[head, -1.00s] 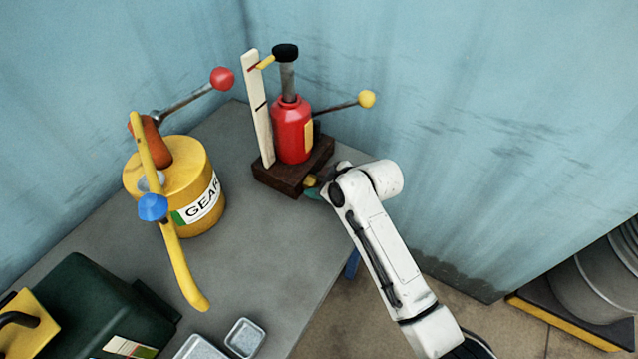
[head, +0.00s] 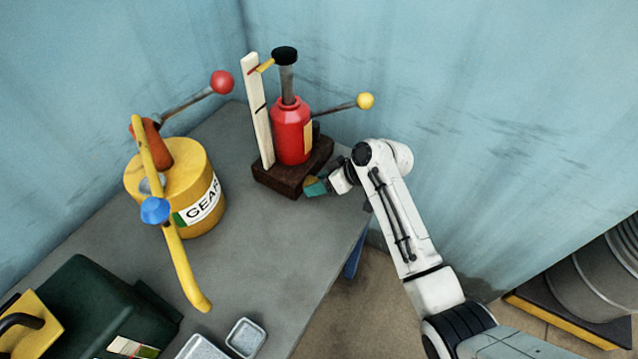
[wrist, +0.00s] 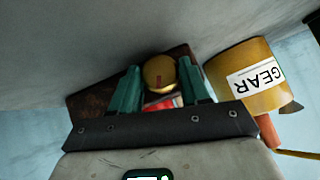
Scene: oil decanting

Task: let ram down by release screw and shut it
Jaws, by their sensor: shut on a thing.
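A red bottle jack (head: 291,130) stands upright on a dark wooden block (head: 284,178) on the bench. Its grey ram (head: 288,82) with a black cap (head: 284,55) stands well out of the body. A yellow pointer (head: 265,66) reaches from the ram to the top part of the pale upright board (head: 259,115). My gripper (head: 314,188) is low at the block's front right side. In the wrist view, its teal fingers are shut on the round brass release screw (wrist: 159,73). A dark mark shows on the screw's face. The fingers mostly hide the screw in the head view.
The jack's lever with a yellow ball (head: 366,101) sticks out right, above my wrist. A yellow GEAR can (head: 180,180) with a pump handle and hose stands left. A dark green case (head: 85,305) and small metal trays (head: 245,338) are at the front. Blue walls close the back.

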